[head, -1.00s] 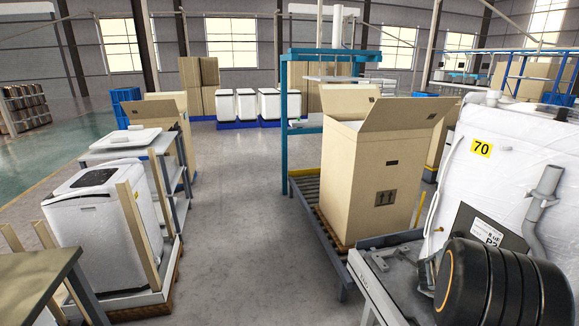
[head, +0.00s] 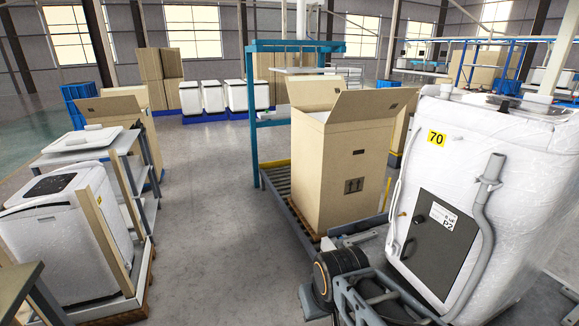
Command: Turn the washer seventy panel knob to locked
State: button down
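Washer seventy (head: 455,190) is the white wrapped machine at the right, marked by a yellow "70" label (head: 437,139). A dark grey panel (head: 432,240) with a white paper tag (head: 445,216) is on its front. A small dark shape (head: 409,247) shows at the panel's left edge; I cannot tell whether it is the knob, or how it is set. A grey hose (head: 482,215) runs down the front right of the panel. My arm's dark joint with an orange ring is low in front of the washer. My gripper's fingertips are not visible.
Another white washer (head: 50,235) stands on a pallet at the left. The middle floor (head: 210,220) is clear.

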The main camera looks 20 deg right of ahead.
aim_at(417, 219)
jog(key=z, duration=0.65)
jog(key=k, duration=0.15)
jog(key=u, duration=0.85)
jog(key=i, duration=0.5)
